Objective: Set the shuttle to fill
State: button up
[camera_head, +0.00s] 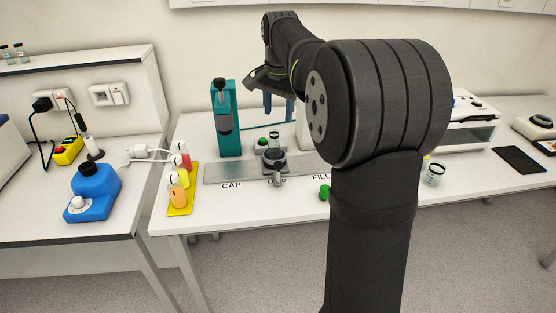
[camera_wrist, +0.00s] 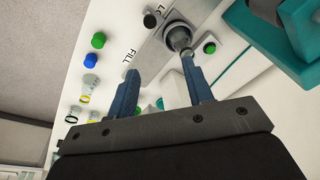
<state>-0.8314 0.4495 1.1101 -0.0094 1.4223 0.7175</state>
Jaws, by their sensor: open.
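The shuttle (camera_head: 274,158) is a dark, round carrier with a short handle pointing to the front. It sits on the grey metal track (camera_head: 222,172) by the LOAD label, between CAP and the partly hidden FILL. The shuttle also shows in the wrist view (camera_wrist: 178,38), with the FILL label (camera_wrist: 130,55) to its left. My gripper (camera_wrist: 160,86) is open with nothing between its blue fingers. In the head view, the fingers (camera_head: 279,105) show behind the track, and my arm hides the FILL end.
A teal capping stand (camera_head: 222,135) rises behind the CAP end. Bottles stand on a yellow tray (camera_head: 183,207) at the left. A green cap (camera_wrist: 98,40), a blue cap (camera_wrist: 90,60) and glass jars (camera_wrist: 90,83) lie beyond FILL. A green button (camera_wrist: 210,48) is beside the shuttle.

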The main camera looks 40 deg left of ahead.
aim_at(279, 162)
jog(key=f+m, duration=0.1)
jog(key=f, duration=0.4)
jog(key=f+m, duration=0.2)
jog(key=f, duration=0.4)
jog(key=f+m+g+h, duration=0.1)
jog(key=f+m, duration=0.1)
jog(key=f, duration=0.4)
jog(key=shift+w+a, duration=0.1)
jog(key=shift+w, duration=0.1)
grip_shut()
